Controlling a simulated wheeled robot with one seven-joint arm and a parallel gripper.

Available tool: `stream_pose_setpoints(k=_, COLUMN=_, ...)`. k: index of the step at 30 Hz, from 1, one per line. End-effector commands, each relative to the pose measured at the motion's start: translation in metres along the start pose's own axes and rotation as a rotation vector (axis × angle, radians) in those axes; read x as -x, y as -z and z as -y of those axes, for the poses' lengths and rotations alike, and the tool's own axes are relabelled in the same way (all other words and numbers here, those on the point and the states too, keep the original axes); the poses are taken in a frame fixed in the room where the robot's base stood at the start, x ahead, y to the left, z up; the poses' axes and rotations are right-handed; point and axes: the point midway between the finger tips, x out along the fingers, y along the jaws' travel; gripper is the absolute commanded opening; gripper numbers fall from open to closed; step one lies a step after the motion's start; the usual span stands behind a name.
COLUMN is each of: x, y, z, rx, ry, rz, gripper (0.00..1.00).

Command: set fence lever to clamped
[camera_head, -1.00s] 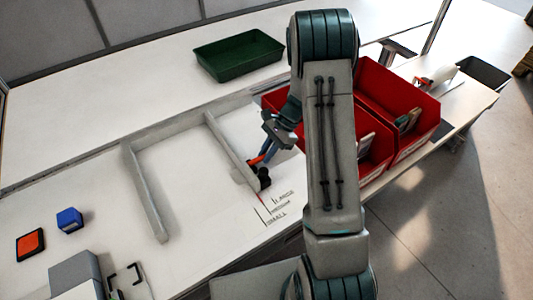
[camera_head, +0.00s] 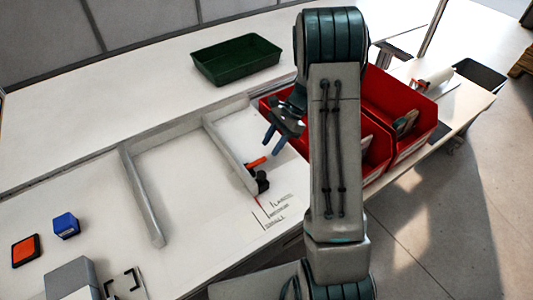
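The fence (camera_head: 228,146) is a grey bar frame on the white table. At its near right end is a black clamp piece (camera_head: 262,183) with a short orange-red lever (camera_head: 256,162) beside it, pointing up and to the right. My gripper (camera_head: 274,143) is above and to the right of the lever, clear of it. Its two blue fingers are spread apart, with nothing seen between them. Part of the wrist is hidden behind my arm.
Red bins (camera_head: 402,112) stand right of the fence, partly behind my arm. A green tray (camera_head: 237,60) lies at the back. A blue block (camera_head: 66,225) and an orange-topped pad (camera_head: 26,250) lie at left. Printed size marks (camera_head: 276,211) are near the clamp.

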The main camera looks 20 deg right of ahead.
Motion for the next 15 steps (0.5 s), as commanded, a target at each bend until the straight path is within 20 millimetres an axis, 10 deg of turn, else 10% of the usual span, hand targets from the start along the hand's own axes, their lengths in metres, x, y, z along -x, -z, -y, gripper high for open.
stream_pose_setpoints(k=15, x=0.083, y=0.000, z=0.000, rx=0.000, ry=0.000, rz=0.000, gripper=0.36)
